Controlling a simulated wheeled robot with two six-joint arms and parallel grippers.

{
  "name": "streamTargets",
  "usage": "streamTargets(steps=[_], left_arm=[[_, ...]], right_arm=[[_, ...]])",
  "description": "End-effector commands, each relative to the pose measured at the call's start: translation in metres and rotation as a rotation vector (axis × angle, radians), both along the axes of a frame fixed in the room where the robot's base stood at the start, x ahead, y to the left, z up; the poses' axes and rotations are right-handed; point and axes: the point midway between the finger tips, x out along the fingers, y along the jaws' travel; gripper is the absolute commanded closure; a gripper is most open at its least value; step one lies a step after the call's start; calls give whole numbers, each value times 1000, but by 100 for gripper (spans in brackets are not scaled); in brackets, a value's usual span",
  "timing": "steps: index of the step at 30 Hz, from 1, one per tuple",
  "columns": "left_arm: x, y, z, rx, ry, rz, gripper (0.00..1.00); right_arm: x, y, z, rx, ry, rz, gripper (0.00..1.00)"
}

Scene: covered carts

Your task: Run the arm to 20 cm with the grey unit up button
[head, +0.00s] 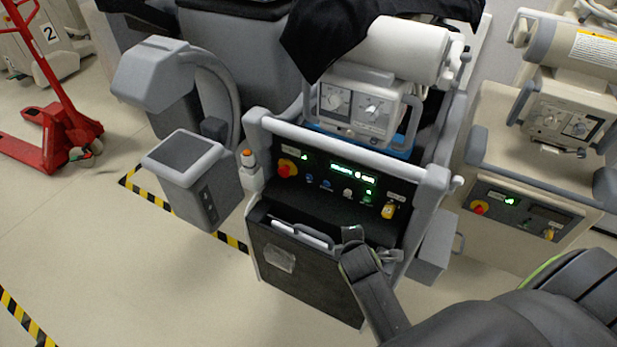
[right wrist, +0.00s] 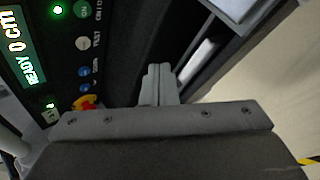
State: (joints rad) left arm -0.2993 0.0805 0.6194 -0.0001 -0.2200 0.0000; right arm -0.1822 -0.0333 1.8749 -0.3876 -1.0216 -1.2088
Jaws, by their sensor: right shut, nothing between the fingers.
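The grey unit (head: 330,180) is the middle cart, with a dark control panel below its handle bar. Its lit display (head: 353,173) also shows in the right wrist view (right wrist: 20,45), reading "READY 0 cm". Two blue buttons (head: 318,181) sit left of a white button (head: 348,193). In the right wrist view the blue buttons (right wrist: 85,81) are beside small labels; I cannot tell which is up. My right gripper (head: 352,234) is shut and empty, below and in front of the panel, apart from the buttons; its fingers show in the right wrist view (right wrist: 159,76). My left gripper is not in view.
A red and yellow switch (head: 288,168) and a green button (head: 368,198) share the panel. A beige cart (head: 530,170) with a similar panel stands at right. A red pallet jack (head: 50,130) is at far left.

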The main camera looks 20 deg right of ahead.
Motion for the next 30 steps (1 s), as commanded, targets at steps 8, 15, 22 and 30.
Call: streamTargets(steps=[8, 15, 22, 30], left_arm=[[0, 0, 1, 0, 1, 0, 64], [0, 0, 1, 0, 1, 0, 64], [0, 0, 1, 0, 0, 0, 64], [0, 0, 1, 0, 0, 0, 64]], right_arm=[[93, 44, 5, -491, 48, 503, 100], [147, 88, 11, -857, 82, 831, 100], [162, 104, 14, -987, 93, 934, 100], [162, 104, 14, -987, 93, 935, 100]])
